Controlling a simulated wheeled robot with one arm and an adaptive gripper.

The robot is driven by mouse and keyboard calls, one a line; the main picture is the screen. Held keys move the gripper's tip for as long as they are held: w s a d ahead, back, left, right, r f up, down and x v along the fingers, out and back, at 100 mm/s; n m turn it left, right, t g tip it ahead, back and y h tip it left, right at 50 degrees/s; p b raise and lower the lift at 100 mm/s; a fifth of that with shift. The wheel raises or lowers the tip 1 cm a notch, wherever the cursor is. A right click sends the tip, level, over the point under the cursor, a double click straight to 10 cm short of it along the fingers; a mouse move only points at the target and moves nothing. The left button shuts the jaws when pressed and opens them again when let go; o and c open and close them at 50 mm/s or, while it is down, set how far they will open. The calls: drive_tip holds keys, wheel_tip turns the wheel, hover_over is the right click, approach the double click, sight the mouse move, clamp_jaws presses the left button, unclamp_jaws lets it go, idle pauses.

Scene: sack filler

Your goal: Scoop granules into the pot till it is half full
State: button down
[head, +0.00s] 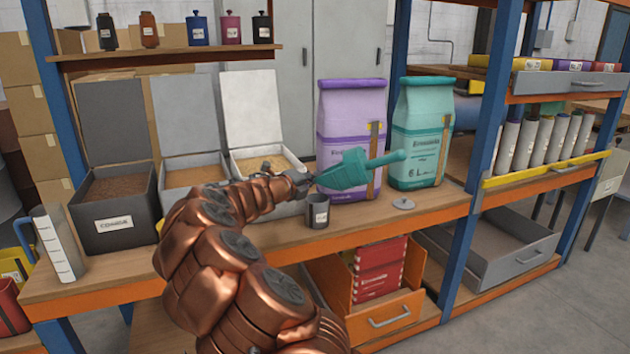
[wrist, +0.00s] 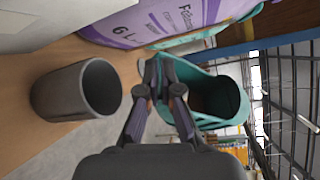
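My gripper (head: 306,182) is shut on the teal scoop (head: 345,172), which it holds above the bench in front of the purple sack. In the wrist view my fingers (wrist: 161,78) close at the near edge of the scoop (wrist: 195,117), whose inside is dark, with no granules seen in it. The dark grey pot (head: 318,211) stands upright on the bench, below and left of the scoop. In the wrist view the pot (wrist: 62,93) is left of my fingers and its inside looks empty. Granules (head: 268,164) lie in the open white-lidded bin; two more open bins hold granules.
A dark bin (head: 113,240) stands at the left, partly beside my arm. A purple sack (head: 351,110) and a teal sack (head: 418,125) stand behind the scoop. A shelf post (head: 487,120) rises at the right.

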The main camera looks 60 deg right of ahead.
drive_tip(key=shift+f+n+b, duration=0.3)
drive_tip(key=shift+n+b, duration=0.2)
drive_tip(key=shift+f+n+h+b, duration=0.4)
drive_tip(key=shift+n+h+b, duration=0.2)
drive_tip(key=shift+n+b, duration=0.75)
drive_tip(key=shift+p, duration=0.7)
drive_tip(key=shift+f+n+g+h+p, duration=0.4)
drive_tip(key=shift+n+p, duration=0.75)
drive_tip(key=shift+p, duration=1.1)
wheel_tip(320, 180, up, 3)
drive_tip(key=m+p, duration=0.2)
drive_tip(key=m+y+p, duration=0.1)
drive_tip(key=m+p, duration=0.2)
drive_tip(key=shift+w+f+m+t+y, duration=0.1)
drive_tip(key=shift+m+t+y, duration=0.2)
drive_tip(key=shift+t, duration=0.1)
